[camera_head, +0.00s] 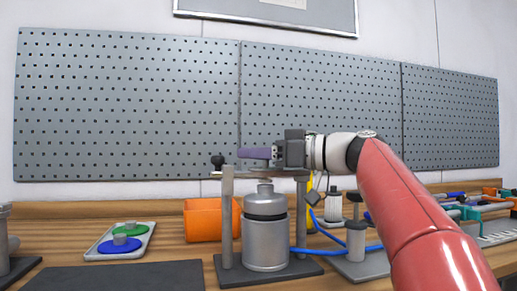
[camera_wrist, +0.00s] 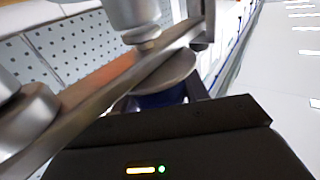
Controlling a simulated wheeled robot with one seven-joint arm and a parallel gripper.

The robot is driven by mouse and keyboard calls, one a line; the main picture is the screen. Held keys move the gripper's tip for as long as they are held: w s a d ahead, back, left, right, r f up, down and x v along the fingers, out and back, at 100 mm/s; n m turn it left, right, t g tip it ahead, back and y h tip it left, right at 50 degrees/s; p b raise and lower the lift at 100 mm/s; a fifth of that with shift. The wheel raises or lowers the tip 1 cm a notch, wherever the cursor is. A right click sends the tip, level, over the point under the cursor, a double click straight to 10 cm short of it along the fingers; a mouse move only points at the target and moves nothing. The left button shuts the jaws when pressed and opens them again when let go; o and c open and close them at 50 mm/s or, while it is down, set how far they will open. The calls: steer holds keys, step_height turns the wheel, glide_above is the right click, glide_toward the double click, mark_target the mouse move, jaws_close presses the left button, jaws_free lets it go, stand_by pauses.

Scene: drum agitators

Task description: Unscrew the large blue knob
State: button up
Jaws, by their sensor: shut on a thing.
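The large blue knob (camera_head: 255,153) looks purplish in the head view, above a metal crossbar and a grey disc. My gripper (camera_head: 273,153) reaches it from the right and is shut on it, with the fingers hard to make out. In the wrist view, a dark blue part of the knob (camera_wrist: 160,98) shows between the grey disc (camera_wrist: 165,72) and my dark gripper body. The fingertips are hidden there. The crossbar (camera_wrist: 105,88) runs diagonally past the disc. A metal drum (camera_head: 265,232) stands upright under the bar, between two posts.
A small black knob (camera_head: 217,161) tops the left post (camera_head: 226,215). An orange bin (camera_head: 203,220) and a tray (camera_head: 108,252) with green and blue lids stand to the left. A blue hose (camera_head: 335,249) and small metal parts lie to the right. A pegboard (camera_head: 130,105) closes the back.

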steer(key=o, duration=1)
steer(key=b+v, duration=0.1)
steer(key=v, duration=0.6)
steer(key=shift+s+d, duration=0.15)
steer(key=shift+d, duration=0.25)
